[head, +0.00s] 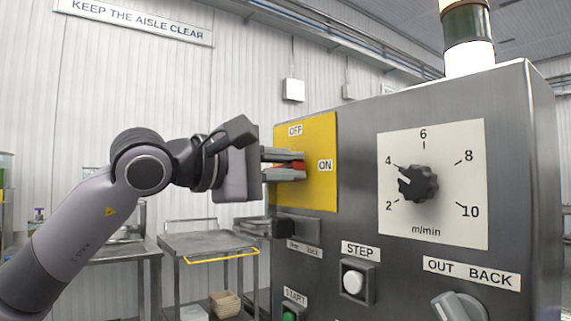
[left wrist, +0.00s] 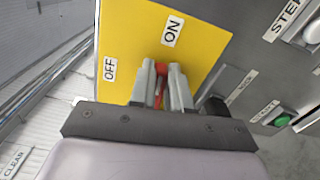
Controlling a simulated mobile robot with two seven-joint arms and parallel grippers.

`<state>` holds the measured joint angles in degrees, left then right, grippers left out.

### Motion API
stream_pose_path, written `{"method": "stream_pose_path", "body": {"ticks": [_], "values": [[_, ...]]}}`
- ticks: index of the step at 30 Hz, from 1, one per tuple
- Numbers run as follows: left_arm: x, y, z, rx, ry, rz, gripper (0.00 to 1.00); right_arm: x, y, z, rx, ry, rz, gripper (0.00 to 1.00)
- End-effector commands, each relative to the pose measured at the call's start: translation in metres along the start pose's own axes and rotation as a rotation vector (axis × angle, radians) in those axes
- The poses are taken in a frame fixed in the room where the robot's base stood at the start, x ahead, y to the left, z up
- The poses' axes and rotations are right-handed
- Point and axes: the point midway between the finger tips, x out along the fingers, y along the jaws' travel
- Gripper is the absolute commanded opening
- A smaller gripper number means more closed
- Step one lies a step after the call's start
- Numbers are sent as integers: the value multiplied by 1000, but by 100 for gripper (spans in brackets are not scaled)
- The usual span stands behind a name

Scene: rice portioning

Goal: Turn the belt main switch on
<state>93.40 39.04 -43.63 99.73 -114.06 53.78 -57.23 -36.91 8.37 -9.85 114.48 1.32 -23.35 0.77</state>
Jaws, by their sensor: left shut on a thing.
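The belt main switch is a red handle (head: 291,165) on a yellow plate (head: 318,193) on the left part of the steel control box. The plate has an OFF label (head: 295,130) at the top and an ON label (head: 325,166) to the right of the handle. My left gripper (head: 288,168) reaches in from the left and is shut on the red handle, one finger above and one below. The left wrist view shows the red handle (left wrist: 161,69) between the fingers, which hide much of it. I cannot tell exactly which label it points to. My right gripper is not in view.
The box also carries a black speed dial (head: 418,183), a white STEP button (head: 353,281), a green START button (head: 289,316) and a grey OUT/BACK knob (head: 459,306). A dark block (head: 285,228) juts out just below the yellow plate. A steel cart (head: 207,243) stands behind.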

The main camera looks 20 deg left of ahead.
Motion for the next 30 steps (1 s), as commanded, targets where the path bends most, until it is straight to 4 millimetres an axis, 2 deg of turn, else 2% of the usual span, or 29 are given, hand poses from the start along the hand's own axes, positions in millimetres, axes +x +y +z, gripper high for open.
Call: {"method": "stream_pose_path", "body": {"ticks": [9, 26, 27, 28, 30], "values": [[0, -4, 0, 123, -2, -1, 0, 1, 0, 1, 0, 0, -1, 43], [0, -5, 0, 150, -1, -3, 0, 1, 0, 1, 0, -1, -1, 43], [0, -5, 0, 150, -1, -3, 30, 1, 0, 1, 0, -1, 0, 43], [0, -5, 0, 150, -1, -3, 40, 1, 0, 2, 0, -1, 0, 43], [0, -5, 0, 149, -1, -2, 43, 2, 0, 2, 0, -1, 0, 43]]}}
